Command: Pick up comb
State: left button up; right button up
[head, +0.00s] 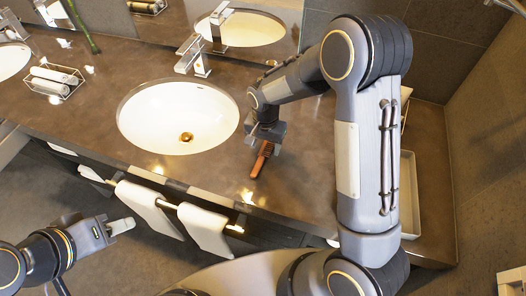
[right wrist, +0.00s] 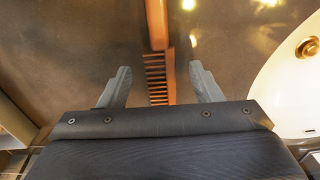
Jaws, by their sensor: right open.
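The comb (head: 262,160) is orange-brown and lies on the vanity counter to the right of the middle sink. In the right wrist view the comb (right wrist: 157,72) runs between my spread fingers, its teeth towards the palm end and its plain handle towards the top edge. My right gripper (head: 265,140) is over the far end of the comb. In the wrist view the right gripper (right wrist: 160,80) is open, with a gap on each side of the comb. My left gripper (head: 122,227) is off the counter at the lower left, away from the comb; its finger opening is unclear.
The middle sink (head: 180,118) is left of the comb, with a faucet (head: 194,56) behind it. White towels (head: 205,230) hang at the counter's front. A rack of rolled towels (head: 54,80) stands far left. A pale tray (head: 408,195) is partly hidden behind my right arm.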

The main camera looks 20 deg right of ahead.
jog(key=shift+f, duration=0.65)
jog(key=c, duration=1.1)
jog(key=shift+o, duration=0.2)
jog(key=shift+r, duration=0.1)
